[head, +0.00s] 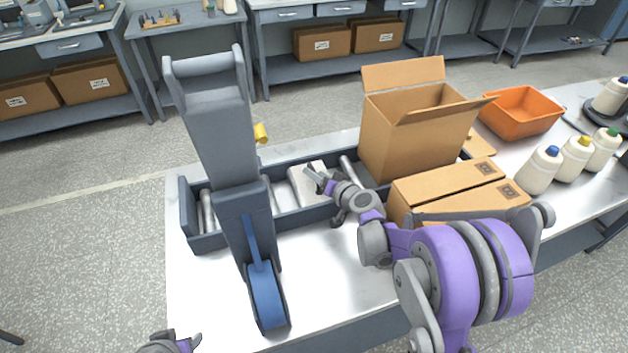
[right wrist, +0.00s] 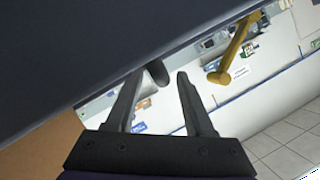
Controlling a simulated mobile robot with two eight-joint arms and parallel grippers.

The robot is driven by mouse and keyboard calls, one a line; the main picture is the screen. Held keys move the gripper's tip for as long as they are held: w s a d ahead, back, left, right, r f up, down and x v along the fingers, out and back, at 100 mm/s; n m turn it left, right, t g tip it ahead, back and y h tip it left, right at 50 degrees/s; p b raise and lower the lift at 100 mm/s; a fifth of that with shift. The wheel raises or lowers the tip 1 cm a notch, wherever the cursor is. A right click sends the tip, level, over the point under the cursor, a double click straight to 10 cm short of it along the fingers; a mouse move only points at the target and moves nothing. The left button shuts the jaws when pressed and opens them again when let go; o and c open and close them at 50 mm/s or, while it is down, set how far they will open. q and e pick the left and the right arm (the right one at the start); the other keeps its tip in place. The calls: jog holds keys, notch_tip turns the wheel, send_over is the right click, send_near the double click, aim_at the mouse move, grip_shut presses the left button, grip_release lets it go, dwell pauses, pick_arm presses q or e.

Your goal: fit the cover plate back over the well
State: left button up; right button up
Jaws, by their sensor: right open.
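A long dark grey tray (head: 290,219) lies across the table. In it are pale rod-like pieces (head: 207,210) and a whitish block or plate (head: 303,188); I cannot tell whether this is the cover plate. No well can be made out; the tall grey device hides part of the tray. My right gripper (head: 322,182) is above the tray beside the whitish piece, open and empty. In the right wrist view its fingers (right wrist: 160,88) are apart, with a dark surface close above and left. My left gripper (head: 186,341) shows only partly at the bottom edge.
A tall grey device (head: 215,130) with a blue lever (head: 262,290) stands at the tray's left. The front middle of the table is clear.

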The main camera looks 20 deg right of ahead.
jog(key=shift+s, duration=0.1)
grip_shut()
jog(key=shift+r, duration=0.1)
dwell(1.1)
